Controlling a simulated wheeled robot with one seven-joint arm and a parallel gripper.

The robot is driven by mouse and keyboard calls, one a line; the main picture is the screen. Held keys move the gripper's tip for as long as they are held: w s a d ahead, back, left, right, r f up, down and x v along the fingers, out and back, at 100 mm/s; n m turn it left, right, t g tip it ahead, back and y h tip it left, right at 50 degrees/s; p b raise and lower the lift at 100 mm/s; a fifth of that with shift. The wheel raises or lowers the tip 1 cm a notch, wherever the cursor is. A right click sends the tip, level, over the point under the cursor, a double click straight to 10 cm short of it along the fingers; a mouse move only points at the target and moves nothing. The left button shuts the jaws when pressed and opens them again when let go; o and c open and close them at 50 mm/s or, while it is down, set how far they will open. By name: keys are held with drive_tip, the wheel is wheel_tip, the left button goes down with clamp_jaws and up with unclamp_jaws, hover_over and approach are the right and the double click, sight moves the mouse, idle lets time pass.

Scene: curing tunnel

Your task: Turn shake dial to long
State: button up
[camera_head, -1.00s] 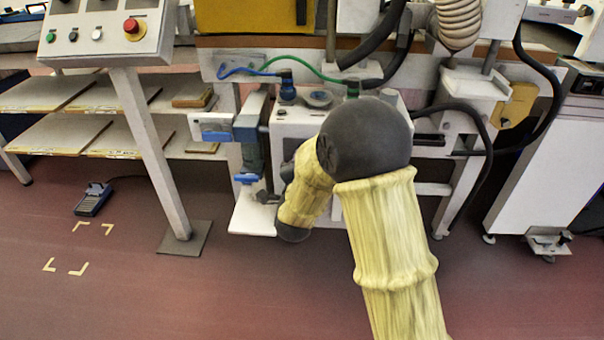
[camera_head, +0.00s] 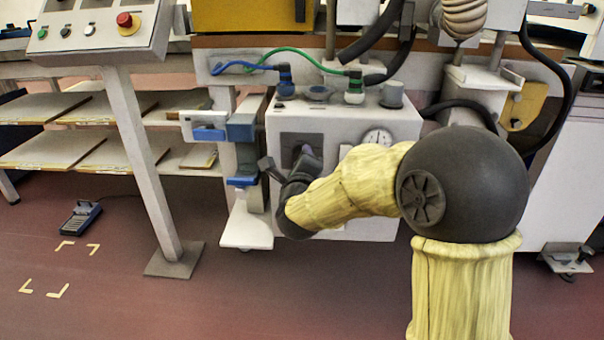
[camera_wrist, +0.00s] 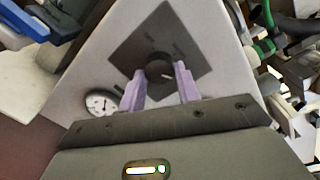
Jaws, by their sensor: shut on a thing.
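The shake dial (camera_wrist: 159,70) is a dark round knob on a dark square plate (camera_wrist: 128,45) with faint markings too small to read. The plate is on the front of a white box (camera_head: 350,125), where it shows partly behind my arm in the head view (camera_head: 290,148). My gripper (camera_wrist: 161,80) has its two pale fingers on either side of the knob and is shut on it. In the head view my gripper (camera_head: 300,158) is at the plate, and my wrist hides most of the dial. A small light mark shows on the knob's right side in the wrist view.
A round white gauge (camera_head: 377,137) sits on the box right of the dial. Blue and green cable plugs (camera_head: 285,80) stand on top. A blue and grey unit (camera_head: 240,135) stands just left of the box. A control panel (camera_head: 95,28) is at the upper left.

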drive_tip(key=shift+f+m+b, duration=0.25)
drive_tip(key=shift+m+b, duration=0.6)
drive_tip(key=shift+m, duration=0.05)
drive_tip(key=shift+r, duration=0.1)
drive_tip(key=o, duration=1)
drive_tip(key=shift+r, duration=0.1)
drive_tip(key=s+p, duration=0.1)
drive_tip(key=s, duration=0.4)
drive_tip(key=s+p, duration=0.1)
drive_tip(key=s, duration=0.5)
drive_tip(key=s+p, duration=0.1)
drive_tip(key=s, duration=0.5)
drive_tip(key=shift+s+d+r, duration=0.2)
drive_tip(key=shift+r, duration=0.1)
